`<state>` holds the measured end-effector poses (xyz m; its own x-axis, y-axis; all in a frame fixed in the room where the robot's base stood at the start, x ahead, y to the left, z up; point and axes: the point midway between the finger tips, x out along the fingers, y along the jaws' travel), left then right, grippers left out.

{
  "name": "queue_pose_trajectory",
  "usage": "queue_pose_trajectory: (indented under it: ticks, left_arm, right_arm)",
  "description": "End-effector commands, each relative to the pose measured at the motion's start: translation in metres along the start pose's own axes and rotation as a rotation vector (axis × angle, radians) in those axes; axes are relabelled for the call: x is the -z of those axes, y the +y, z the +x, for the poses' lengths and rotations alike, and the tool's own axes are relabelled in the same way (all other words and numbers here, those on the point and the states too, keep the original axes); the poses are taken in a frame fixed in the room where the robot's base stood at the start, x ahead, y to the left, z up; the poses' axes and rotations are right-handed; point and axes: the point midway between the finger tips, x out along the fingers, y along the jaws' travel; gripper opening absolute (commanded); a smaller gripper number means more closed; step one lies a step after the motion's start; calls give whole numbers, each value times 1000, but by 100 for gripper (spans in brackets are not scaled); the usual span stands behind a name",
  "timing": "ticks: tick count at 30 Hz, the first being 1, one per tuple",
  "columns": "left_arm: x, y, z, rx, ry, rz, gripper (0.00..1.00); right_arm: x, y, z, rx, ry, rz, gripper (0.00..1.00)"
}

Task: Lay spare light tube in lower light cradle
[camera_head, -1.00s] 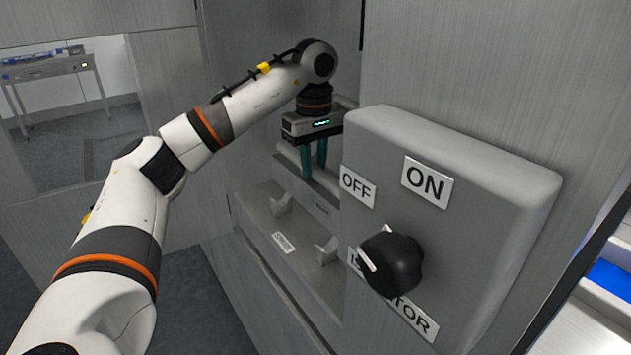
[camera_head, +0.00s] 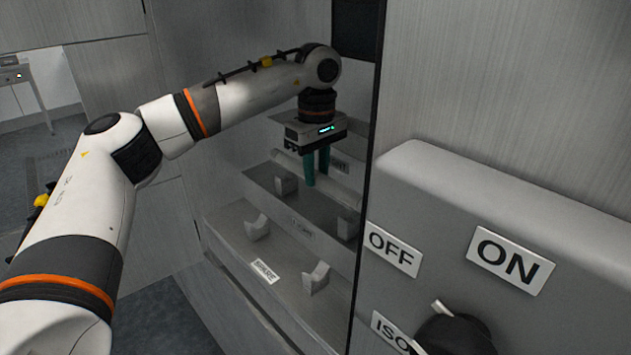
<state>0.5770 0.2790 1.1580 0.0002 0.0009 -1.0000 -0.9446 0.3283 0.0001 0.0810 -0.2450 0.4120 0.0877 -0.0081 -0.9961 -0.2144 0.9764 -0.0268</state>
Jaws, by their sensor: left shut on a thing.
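My left gripper (camera_head: 317,168) reaches into the open cabinet bay, its green fingers pointing down and shut on a pale light tube (camera_head: 343,196). The tube runs slantwise from upper left to lower right on both sides of the fingers. Below it, a middle ledge has two cradle brackets, a far one (camera_head: 286,184) and a near one (camera_head: 347,226). The tube appears above these brackets; I cannot tell whether it touches them. The front ledge, with a label like SPARE (camera_head: 265,272), has two empty brackets (camera_head: 257,228) (camera_head: 316,279). My right gripper is out of view.
A grey isolator box (camera_head: 480,235) with OFF and ON labels and a black knob (camera_head: 455,336) juts out at the right. A dark cabinet edge (camera_head: 370,130) stands just right of the bay. A small table (camera_head: 22,75) is far left.

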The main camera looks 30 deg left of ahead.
Motion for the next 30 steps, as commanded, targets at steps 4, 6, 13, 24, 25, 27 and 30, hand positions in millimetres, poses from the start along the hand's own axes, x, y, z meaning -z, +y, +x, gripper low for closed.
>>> queue_pose_trajectory:
  ticks: [4,6,13,24,25,27,30]
  left_arm:
    - [0,1,21,-3,1,0,2]
    - [0,1,29,-3,1,0,2]
    - [0,0,31,0,1,0,2]
    - [0,1,39,-5,0,1,43]
    - [0,1,39,-5,0,1,46]
    - [0,1,40,-7,0,2,46]
    - [0,2,41,-10,0,2,46]
  right_arm:
    - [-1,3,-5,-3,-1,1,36]
    - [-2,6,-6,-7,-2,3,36]
    - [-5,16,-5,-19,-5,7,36]
    - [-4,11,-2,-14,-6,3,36]
    - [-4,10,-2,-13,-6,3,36]
    - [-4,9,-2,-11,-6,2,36]
    - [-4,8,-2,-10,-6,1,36]
